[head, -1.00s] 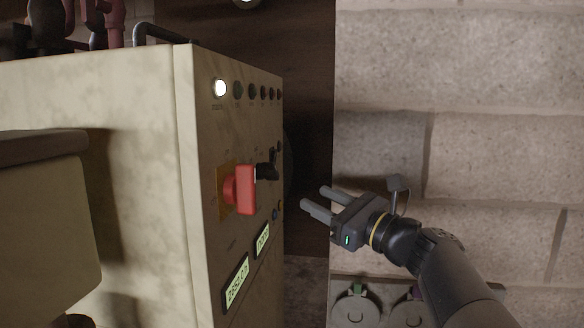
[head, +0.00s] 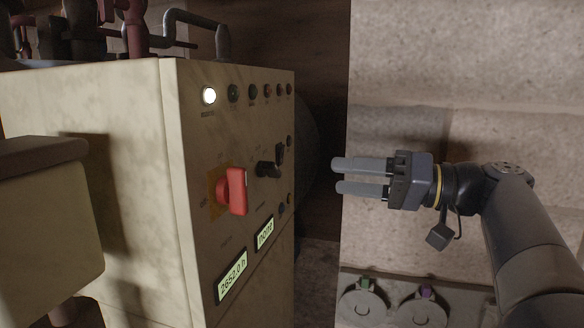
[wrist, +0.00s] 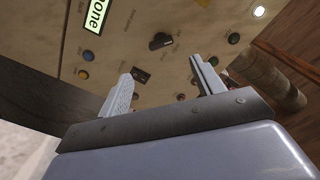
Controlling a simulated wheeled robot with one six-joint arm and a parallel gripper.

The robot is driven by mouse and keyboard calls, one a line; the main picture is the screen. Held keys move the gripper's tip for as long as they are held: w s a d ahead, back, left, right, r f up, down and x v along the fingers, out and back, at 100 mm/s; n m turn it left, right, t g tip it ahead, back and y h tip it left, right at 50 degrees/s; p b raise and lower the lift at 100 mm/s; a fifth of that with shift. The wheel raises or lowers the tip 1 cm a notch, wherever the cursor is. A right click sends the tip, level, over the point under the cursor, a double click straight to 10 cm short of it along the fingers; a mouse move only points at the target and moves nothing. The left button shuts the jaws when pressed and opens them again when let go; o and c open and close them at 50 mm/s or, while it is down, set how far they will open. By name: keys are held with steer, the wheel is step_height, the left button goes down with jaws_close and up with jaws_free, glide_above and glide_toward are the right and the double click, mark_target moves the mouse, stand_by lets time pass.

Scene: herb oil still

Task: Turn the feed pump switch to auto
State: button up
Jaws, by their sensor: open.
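The control panel (head: 240,120) faces right in the head view. A black rotary switch (head: 268,168) sits on it, right of a large red rotary handle (head: 237,191). A black knob also shows in the wrist view (wrist: 160,41), with a small dark switch (wrist: 141,76) below it in the picture. The labels are too small to read, so I cannot tell which is the feed pump switch or its setting. My gripper (head: 337,175) is open and empty, right of the panel and apart from it, fingers pointing left. In the wrist view its fingers (wrist: 165,66) point towards the panel face.
A lit white lamp (head: 209,96) heads a row of dark lamps. Two displays, one reading "none" (head: 265,232), sit low on the panel. A pale block wall (head: 450,80) stands behind my arm. Yellow (wrist: 88,56) and blue (wrist: 84,74) buttons show in the wrist view.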

mark_target(278, 172)
steer(key=shift+n, duration=0.3)
steer(key=p+x, duration=0.3)
steer(key=x, duration=0.7)
steer(key=shift+a, duration=0.35)
steer(key=c, duration=1)
